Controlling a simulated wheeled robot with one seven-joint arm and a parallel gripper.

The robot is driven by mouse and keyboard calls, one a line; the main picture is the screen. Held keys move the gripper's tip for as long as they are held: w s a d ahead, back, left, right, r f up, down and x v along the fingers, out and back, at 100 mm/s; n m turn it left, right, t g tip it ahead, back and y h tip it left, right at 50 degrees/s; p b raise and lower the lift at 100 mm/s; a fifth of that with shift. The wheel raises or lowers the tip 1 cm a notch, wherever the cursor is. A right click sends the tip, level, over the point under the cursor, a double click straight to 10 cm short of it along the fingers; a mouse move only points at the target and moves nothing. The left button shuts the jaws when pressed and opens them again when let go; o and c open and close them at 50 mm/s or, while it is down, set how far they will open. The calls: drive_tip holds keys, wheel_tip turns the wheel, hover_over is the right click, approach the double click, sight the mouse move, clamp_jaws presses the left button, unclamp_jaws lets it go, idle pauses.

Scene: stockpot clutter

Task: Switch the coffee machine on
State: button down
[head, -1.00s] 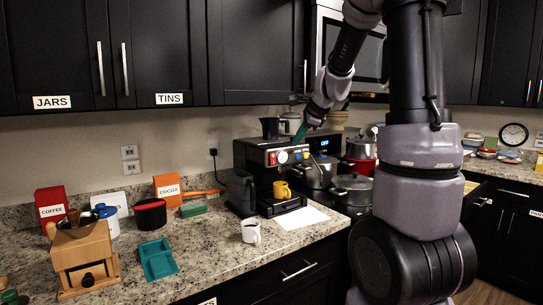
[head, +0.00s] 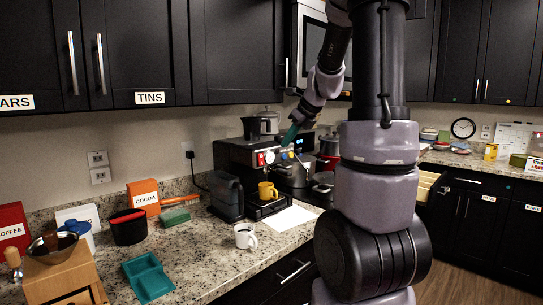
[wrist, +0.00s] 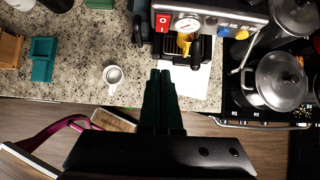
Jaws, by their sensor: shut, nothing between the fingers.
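The coffee machine (head: 232,152) stands on the counter against the back wall, dark with a steel front. Its red switch (wrist: 162,21) shows in the wrist view at the left of the front panel, beside a round gauge (wrist: 188,25). A yellow mug (head: 267,190) sits on its drip tray, partly hidden by the portafilter handle in the wrist view. My gripper (wrist: 160,72) has green fingers pressed together, empty. It is in front of the machine, apart from the switch. In the head view, the gripper (head: 289,134) overlaps the area right of the gauge.
A white mug (wrist: 113,76) stands on the counter left of my fingers. A white sheet (head: 286,219) lies before the machine. A grey jug (head: 227,197) stands at its left side. Pots (wrist: 280,78) on the stove are to the right. Bare counter (head: 205,255) lies front left.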

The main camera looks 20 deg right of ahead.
sight(261, 160)
drive_tip(key=w+a+r+x, duration=0.1)
drive_tip(key=w+x, duration=0.1)
drive_tip(key=x, duration=1)
drive_tip(key=shift+w+r, duration=0.15)
drive_tip(key=shift+w, duration=0.05)
drive_tip(key=shift+w+a, duration=0.1)
drive_tip(key=shift+w, duration=0.2)
